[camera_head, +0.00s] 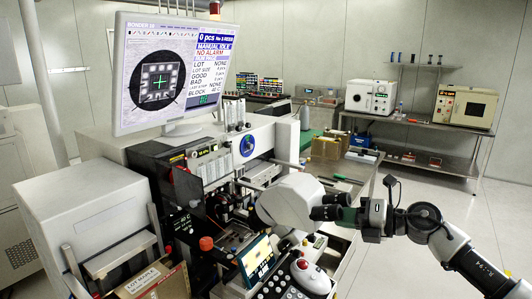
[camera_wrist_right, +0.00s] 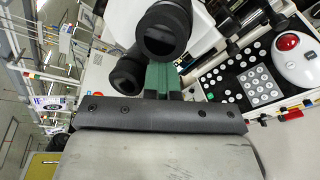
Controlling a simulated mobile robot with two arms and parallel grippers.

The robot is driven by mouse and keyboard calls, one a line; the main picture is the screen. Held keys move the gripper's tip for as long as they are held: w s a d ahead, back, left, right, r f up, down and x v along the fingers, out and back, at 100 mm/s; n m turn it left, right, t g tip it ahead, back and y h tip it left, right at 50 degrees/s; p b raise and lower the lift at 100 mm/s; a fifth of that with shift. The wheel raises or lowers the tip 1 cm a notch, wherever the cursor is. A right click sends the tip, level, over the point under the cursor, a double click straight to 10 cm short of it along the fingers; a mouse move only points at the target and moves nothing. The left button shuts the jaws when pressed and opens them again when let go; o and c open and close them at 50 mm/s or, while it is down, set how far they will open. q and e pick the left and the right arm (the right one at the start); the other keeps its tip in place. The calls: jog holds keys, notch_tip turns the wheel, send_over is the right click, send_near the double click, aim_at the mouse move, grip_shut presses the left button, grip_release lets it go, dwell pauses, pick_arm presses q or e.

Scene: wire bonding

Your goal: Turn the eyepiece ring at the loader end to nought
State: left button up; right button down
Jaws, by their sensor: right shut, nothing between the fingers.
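The white microscope head (camera_head: 288,200) stands over the front of the bonder, its two black eyepieces (camera_head: 326,212) pointing right towards my right arm. In the right wrist view, one eyepiece (camera_wrist_right: 163,30) shows its round lens end, and the other eyepiece (camera_wrist_right: 127,75) lies lower left. My right gripper (camera_head: 346,214) is shut and empty, with its green fingers (camera_wrist_right: 162,80) close beside the eyepieces. I cannot tell whether they touch one. Ring marks are too small to read. My left gripper is not in view.
A keypad with a trackball (camera_head: 310,277) and a small touch screen (camera_head: 257,258) sit below the microscope. A large monitor (camera_head: 172,75) stands on the bonder. A steel bench (camera_head: 415,150) stands against the back wall. The floor at right is clear.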

jog(key=shift+s+a+p, duration=0.15)
jog(key=shift+s+p, duration=0.15)
jog(key=shift+p, duration=0.05)
dwell(0.3)
jog(key=shift+s+f, duration=0.1)
jog(key=shift+f, duration=0.35)
jog(key=r+v, duration=0.1)
jog(key=v, duration=0.5)
jog(key=shift+s+a, duration=0.15)
jog(key=shift+s, duration=0.05)
